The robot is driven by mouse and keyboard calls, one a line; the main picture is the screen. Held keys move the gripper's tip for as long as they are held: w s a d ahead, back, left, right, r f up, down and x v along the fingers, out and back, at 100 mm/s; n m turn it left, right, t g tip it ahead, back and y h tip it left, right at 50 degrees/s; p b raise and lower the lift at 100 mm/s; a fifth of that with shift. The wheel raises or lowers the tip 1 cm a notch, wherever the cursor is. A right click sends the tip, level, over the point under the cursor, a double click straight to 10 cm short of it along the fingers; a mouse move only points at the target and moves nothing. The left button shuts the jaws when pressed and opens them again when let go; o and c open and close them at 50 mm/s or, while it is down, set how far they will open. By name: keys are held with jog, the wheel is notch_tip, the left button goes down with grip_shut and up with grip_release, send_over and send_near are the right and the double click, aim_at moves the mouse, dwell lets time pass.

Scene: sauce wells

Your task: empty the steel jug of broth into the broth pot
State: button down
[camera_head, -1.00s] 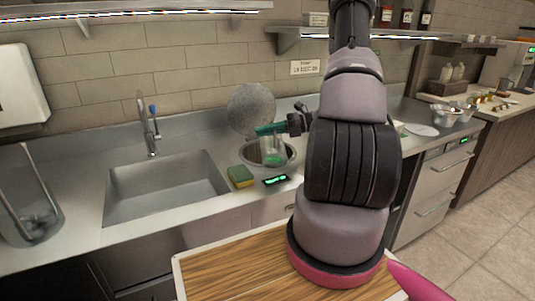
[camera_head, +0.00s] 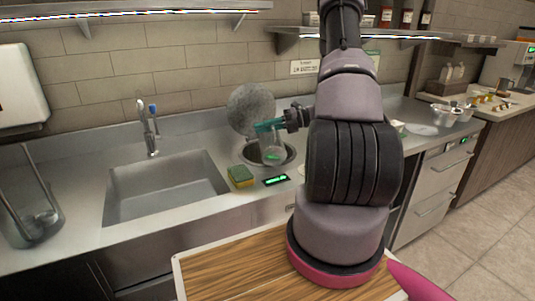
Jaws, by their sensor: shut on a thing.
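My gripper (camera_head: 284,122) is shut on a small, see-through looking vessel (camera_head: 273,146) with a teal band at its top. The vessel looks clear rather than steel, and a little green shows low in it. It hangs over the round well (camera_head: 290,152) in the counter, which I take for the broth pot. The vessel looks near upright or slightly tilted. I cannot tell whether it touches the well's rim, and the well's inside is mostly hidden behind it.
A round grey disc (camera_head: 250,108) stands behind the well. A yellow-green sponge (camera_head: 240,177) and a small lit display (camera_head: 276,180) are in front. The sink (camera_head: 165,185) with its tap (camera_head: 148,130) is left. White bowls (camera_head: 445,115) stand far right.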

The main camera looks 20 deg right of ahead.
jog(key=shift+w+d, duration=0.1)
jog(key=shift+w, duration=0.3)
jog(key=shift+w+d+r+m+g, duration=0.2)
jog(key=shift+w+r+m, duration=0.1)
jog(key=shift+w+m, duration=0.25)
jog(key=shift+w+d+r+m+g, duration=0.15)
jog(key=shift+w+r+m+g, duration=0.1)
jog(key=shift+w+m, duration=0.3)
jog(key=shift+w+d+r+m+g, duration=0.2)
jog(key=shift+w+r+m, duration=0.15)
jog(key=shift+w, duration=0.3)
jog(key=w, duration=0.1)
jog(key=m, duration=0.1)
jog(key=w+m, duration=0.1)
jog(key=shift+w+d+r, duration=0.25)
jog(key=shift+w+d, duration=0.1)
jog(key=shift+d, duration=0.05)
